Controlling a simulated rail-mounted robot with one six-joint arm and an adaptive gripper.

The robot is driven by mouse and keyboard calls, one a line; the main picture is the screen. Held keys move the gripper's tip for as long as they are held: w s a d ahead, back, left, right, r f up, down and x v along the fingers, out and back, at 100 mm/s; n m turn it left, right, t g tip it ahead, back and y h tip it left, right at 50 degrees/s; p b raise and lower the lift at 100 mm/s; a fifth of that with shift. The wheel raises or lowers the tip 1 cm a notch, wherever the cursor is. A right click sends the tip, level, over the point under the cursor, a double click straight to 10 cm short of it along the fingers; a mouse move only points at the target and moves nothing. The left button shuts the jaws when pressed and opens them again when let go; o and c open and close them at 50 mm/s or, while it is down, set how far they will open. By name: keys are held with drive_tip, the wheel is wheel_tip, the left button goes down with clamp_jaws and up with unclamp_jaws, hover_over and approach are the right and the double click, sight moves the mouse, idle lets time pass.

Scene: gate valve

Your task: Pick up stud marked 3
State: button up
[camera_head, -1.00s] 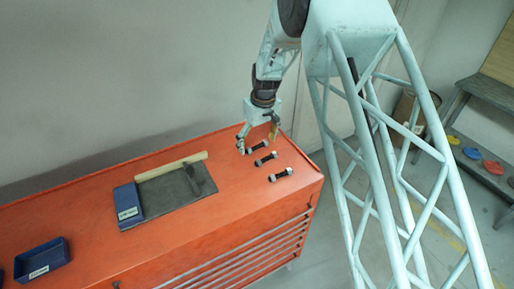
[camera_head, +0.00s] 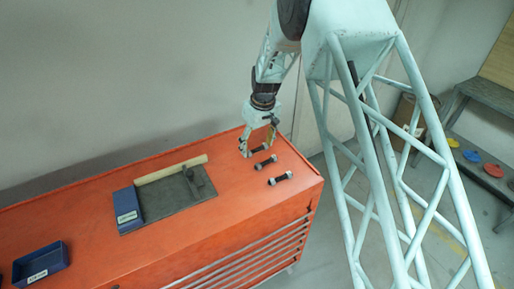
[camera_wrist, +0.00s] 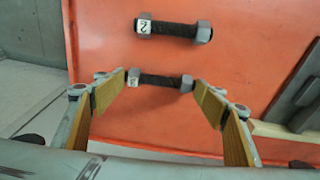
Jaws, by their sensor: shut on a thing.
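Three dark studs with grey nuts at their ends lie in a row on the orange cabinet top. The farthest stud (camera_head: 258,149) is between the fingers of my gripper (camera_head: 259,148). In the wrist view this stud (camera_wrist: 160,81) lies lengthwise between the tan pads of my gripper (camera_wrist: 162,82), a pad at each end nut. Its left nut has a white label whose digit is too small to read surely. The stud marked 2 (camera_wrist: 173,29) lies apart from it, also the middle stud (camera_head: 266,162) in the head view. The nearest stud (camera_head: 280,178) lies farther forward.
Labelled blue bins (camera_head: 127,208) and (camera_head: 42,264) stand farther left. The orange cabinet top (camera_head: 225,210) is clear in front of the mat.

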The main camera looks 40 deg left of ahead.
sight(257, 149)
drive_tip(key=shift+r+b, duration=0.35)
drive_tip(key=shift+r, duration=1.3)
drive_tip(key=s+d, duration=0.3)
drive_tip(key=s, duration=0.1)
drive_tip(key=s+d+r+b, duration=0.1)
drive_tip(key=s+d, duration=0.2)
drive_tip(key=s, duration=0.2)
drive_tip(key=s+d+b, duration=0.1)
drive_tip(key=s+d, duration=0.2)
drive_tip(key=s, duration=0.1)
drive_tip(key=shift+s+r, duration=0.15)
drive_tip(key=shift+r, duration=0.1)
